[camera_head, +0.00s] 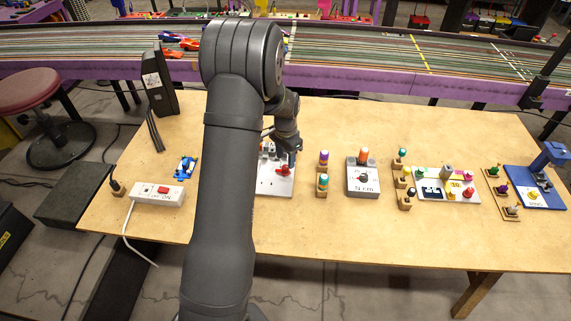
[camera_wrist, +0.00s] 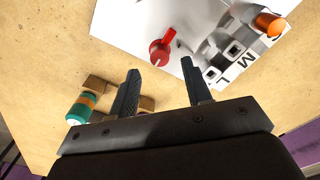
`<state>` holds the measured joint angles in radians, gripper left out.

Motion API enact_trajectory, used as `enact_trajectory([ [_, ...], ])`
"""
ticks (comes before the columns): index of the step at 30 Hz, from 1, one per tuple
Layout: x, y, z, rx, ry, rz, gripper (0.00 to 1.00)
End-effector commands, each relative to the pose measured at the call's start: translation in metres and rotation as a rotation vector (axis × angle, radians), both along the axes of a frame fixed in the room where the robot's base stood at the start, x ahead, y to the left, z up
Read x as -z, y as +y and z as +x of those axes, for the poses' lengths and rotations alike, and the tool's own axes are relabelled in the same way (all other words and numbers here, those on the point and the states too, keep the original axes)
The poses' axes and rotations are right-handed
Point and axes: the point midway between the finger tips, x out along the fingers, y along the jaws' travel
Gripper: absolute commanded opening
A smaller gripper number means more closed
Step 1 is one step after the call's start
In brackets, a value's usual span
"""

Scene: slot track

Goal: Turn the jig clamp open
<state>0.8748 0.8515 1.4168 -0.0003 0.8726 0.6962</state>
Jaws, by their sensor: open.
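A red lever with a round hub (camera_wrist: 160,52), which looks like the jig clamp, sits on a white board (camera_wrist: 125,22). Its short handle points up and to the right in the wrist view. In the head view the red lever (camera_head: 284,171) is on the board (camera_head: 270,188) just below my gripper (camera_head: 289,150). My gripper (camera_wrist: 160,68) is open and empty in the wrist view. The hub lies just beyond and between its two fingertips, apart from them as far as I can tell.
On the same board are square sockets marked with letters (camera_wrist: 233,50) and an orange-capped peg (camera_wrist: 268,24). A green and orange cylinder (camera_wrist: 81,108) stands in a wooden holder nearby. A grey box with a knob (camera_head: 363,180) stands to the right; a power strip (camera_head: 157,194) lies left.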

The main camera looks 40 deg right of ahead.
Motion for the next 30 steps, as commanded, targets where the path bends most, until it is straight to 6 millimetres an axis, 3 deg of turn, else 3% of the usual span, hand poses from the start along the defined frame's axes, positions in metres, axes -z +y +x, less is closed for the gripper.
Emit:
enact_trajectory([
  [3, 0.02, 0.0, 0.0, 0.0, 0.002, 0.002, 0.45],
  [7, 0.032, 0.0, 0.0, 0.0, 0.001, 0.001, 0.45],
  [18, 0.038, 0.0, 0.0, 0.0, 0.0, 0.0, 0.45],
  [25, 0.037, 0.0, 0.0, 0.0, 0.0, 0.0, 0.02],
  [30, 0.037, 0.0, 0.0, -0.005, 0.0, 0.0, 0.0],
])
